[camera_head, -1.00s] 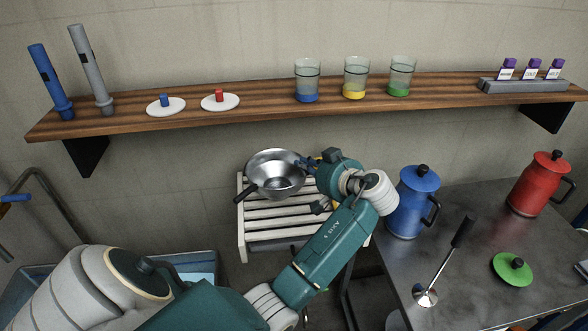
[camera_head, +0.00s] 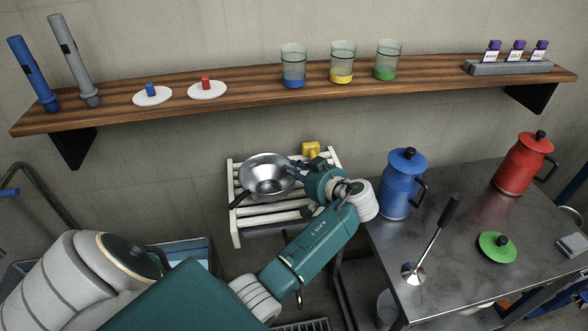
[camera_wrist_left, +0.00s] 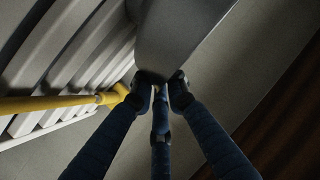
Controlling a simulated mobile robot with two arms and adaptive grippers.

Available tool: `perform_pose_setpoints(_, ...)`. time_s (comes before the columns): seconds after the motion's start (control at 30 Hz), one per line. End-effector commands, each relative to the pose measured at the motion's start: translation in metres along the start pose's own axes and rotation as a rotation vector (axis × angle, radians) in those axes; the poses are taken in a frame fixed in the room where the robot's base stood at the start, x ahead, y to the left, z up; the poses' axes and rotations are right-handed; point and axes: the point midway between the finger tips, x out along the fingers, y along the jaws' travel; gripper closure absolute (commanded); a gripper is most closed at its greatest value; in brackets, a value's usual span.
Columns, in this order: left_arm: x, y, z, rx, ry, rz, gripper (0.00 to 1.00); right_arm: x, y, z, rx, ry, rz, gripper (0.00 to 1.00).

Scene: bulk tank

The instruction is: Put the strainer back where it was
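The strainer is a shiny metal bowl (camera_head: 268,174) with a dark handle pointing down-left. It shows over the white slatted rack (camera_head: 236,226); I cannot tell whether it touches the slats. My left gripper (camera_head: 298,166) is at the bowl's right rim. In the left wrist view my dark blue fingers (camera_wrist_left: 160,84) close together on the edge of the grey strainer (camera_wrist_left: 180,40), with the rack's slats (camera_wrist_left: 62,45) to the left. My right gripper is not in view.
A yellow object (camera_head: 311,149) sits at the rack's back; a yellow bar (camera_wrist_left: 50,104) shows in the wrist view. A blue pot (camera_head: 398,190) and a ladle-like tool (camera_head: 432,238) stand on the table right of my arm. The shelf (camera_head: 220,100) with cups runs above.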

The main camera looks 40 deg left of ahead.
Motion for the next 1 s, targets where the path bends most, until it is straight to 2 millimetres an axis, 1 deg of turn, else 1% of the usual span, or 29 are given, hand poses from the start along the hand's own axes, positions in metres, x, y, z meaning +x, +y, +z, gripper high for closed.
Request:
perform_pose_setpoints(0.33, -0.001, -0.001, -0.003, 0.0, 0.0, 0.0, 0.76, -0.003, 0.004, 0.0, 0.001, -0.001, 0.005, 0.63)
perform_pose_setpoints(0.4, -0.004, -0.001, -0.004, 0.0, 0.0, 0.001, 0.76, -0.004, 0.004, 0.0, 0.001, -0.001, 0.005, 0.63)
perform_pose_setpoints(0.43, -0.007, 0.0, -0.002, 0.0, 0.0, 0.003, 0.76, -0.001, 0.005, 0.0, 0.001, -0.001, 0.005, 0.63)
perform_pose_setpoints(0.57, -0.03, 0.001, -0.001, -0.003, -0.001, 0.005, 0.76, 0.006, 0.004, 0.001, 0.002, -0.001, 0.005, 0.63)
perform_pose_setpoints(0.8, -0.083, 0.001, -0.001, -0.002, -0.001, 0.004, 0.76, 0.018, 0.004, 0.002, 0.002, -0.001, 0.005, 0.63)
perform_pose_setpoints(0.9, -0.1, 0.0, -0.001, -0.003, -0.001, 0.003, 0.76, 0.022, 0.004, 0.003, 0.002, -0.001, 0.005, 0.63)
perform_pose_setpoints(1.0, -0.112, 0.0, -0.002, -0.001, -0.001, 0.002, 0.76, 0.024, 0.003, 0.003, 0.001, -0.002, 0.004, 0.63)
